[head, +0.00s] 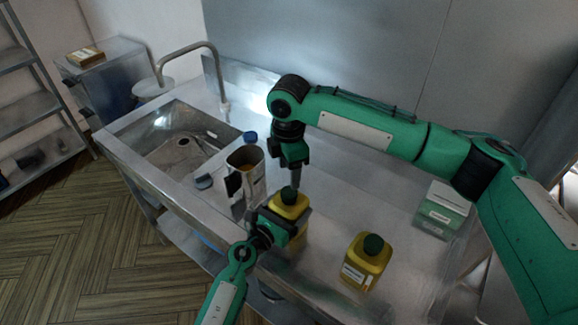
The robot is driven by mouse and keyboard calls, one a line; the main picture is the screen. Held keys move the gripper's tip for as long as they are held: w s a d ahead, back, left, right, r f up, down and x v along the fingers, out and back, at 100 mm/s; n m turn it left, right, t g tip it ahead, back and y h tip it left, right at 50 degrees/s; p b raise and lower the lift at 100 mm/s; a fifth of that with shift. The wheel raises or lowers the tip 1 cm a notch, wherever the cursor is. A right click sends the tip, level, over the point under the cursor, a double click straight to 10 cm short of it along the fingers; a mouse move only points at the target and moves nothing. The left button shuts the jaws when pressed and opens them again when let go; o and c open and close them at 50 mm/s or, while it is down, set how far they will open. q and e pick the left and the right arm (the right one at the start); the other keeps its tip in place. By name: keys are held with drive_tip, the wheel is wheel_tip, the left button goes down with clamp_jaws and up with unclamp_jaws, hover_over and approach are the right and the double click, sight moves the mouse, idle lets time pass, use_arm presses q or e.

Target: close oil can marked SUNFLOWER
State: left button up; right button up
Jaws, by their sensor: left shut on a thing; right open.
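A yellow oil can (291,207) with a dark green cap (289,194) stands on the metal counter near the front edge. My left gripper (284,227) is shut on this can's body from the front left. My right gripper (294,183) is open and points down just over the cap; I cannot tell whether it touches the cap. A second yellow can (365,266) with a dark green cap stands to the right, with a pale label. I cannot read SUNFLOWER on either can.
A sink (180,143) with a faucet (190,47) is at the left. A green and white box (441,212) stands at the right.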

sight(289, 192)
drive_tip(key=shift+r+n, duration=0.6)
drive_tip(key=shift+n, duration=0.3)
drive_tip(key=shift+f, duration=4)
drive_tip(key=shift+c, duration=0.3)
drive_tip(key=c, duration=0.9)
drive_tip(key=shift+c, duration=0.2)
drive_tip(key=o, duration=1.1)
drive_tip(key=shift+o, duration=0.2)
